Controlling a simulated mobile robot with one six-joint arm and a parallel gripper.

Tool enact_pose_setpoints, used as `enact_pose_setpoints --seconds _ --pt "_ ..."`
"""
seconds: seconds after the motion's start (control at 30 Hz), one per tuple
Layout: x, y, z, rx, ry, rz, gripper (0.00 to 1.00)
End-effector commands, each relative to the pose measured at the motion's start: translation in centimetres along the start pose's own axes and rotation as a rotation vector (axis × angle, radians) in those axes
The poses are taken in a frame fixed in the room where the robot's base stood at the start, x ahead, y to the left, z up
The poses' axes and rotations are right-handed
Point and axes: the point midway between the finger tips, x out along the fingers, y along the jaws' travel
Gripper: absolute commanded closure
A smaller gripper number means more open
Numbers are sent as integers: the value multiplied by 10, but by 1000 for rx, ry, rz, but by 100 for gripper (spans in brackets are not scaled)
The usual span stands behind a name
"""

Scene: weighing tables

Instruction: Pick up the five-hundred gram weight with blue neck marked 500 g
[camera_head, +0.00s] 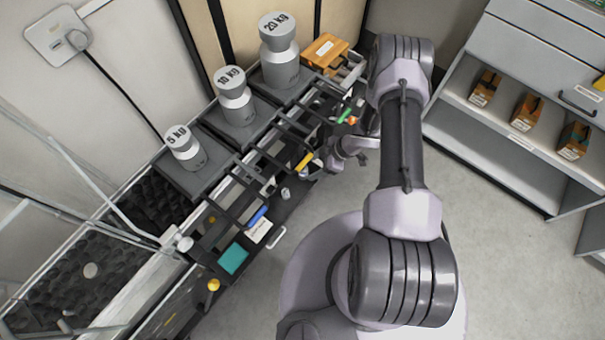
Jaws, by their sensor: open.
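I cannot make out a weight with a blue neck marked 500 g in the head view. A small grey cylinder (285,193), perhaps a small weight, stands in the open drawer area below the rack; no marking on it is readable. My gripper (361,157) is small and partly hidden by my arm, at the right end of the bench. It is open, and I see nothing between its fingers.
Large grey weights marked 5 kg (185,148), 10 kg (235,97) and 20 kg (279,52) stand along the back. A blue item (258,216), a teal block (233,259) and an orange box (325,50) are nearby. Shelves (520,125) stand right, beyond clear floor.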

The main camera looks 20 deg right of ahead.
Motion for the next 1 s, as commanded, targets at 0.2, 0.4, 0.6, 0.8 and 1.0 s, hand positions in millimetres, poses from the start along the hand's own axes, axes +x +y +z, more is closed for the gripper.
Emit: enact_pose_setpoints --seconds 0.2,0.4,0.6,0.8,1.0 --pt "25 -1 0 -1 -1 0 41" --pt "59 -2 -1 1 -1 1 41" --pt "56 -2 -2 1 -1 2 47" --pt "56 -2 -2 1 -1 2 86" --pt "56 -2 -2 1 -1 2 100"
